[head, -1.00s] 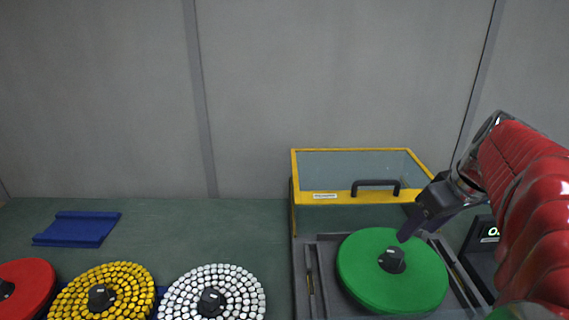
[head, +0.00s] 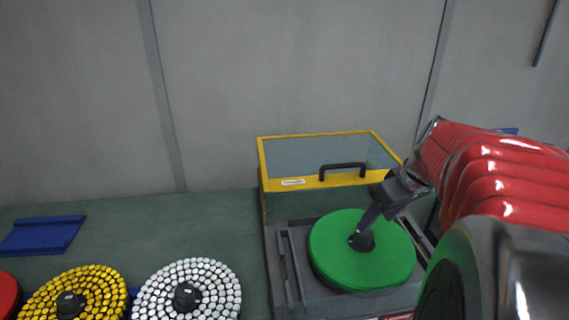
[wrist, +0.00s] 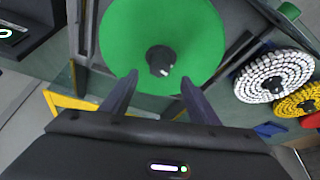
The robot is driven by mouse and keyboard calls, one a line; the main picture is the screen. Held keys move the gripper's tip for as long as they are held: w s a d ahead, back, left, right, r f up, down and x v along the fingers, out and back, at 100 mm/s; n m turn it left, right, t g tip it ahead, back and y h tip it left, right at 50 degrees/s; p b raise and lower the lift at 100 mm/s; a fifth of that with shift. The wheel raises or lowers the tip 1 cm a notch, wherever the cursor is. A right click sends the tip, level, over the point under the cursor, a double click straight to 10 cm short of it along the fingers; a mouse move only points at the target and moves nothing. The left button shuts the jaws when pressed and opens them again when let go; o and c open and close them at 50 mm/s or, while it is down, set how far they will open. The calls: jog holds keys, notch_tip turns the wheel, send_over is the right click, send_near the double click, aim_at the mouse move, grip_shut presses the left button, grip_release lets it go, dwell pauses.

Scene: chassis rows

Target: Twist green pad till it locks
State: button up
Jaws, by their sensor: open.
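The green pad (head: 335,262) is a thick round disc with a black knob (head: 361,241) at its centre. It lies flat in the grey bay of a machine with a raised yellow-framed clear lid. In the wrist view the green pad (wrist: 194,40) fills the upper middle, and its knob (wrist: 160,60) carries a small white mark. My gripper (head: 360,232) reaches down to the knob from the upper right. In the wrist view my gripper (wrist: 158,78) is open, with one finger to each side of the knob and the knob a little beyond the tips. Contact cannot be told.
The yellow-framed lid (head: 318,158) with a black handle (head: 342,169) stands behind the pad. A white-studded pad (head: 210,272), a yellow-studded pad (head: 98,283) and a red pad (head: 8,295) lie to the left. A blue holder (head: 42,235) lies behind them. The green bench between is clear.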

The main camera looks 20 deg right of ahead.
aim_at(361, 246)
jog(key=x, duration=0.8)
jog(key=shift+w+f, duration=0.1)
jog(key=shift+f, duration=0.05)
jog(key=shift+c, duration=0.2)
grip_shut()
dwell(0.4)
dwell(0.7)
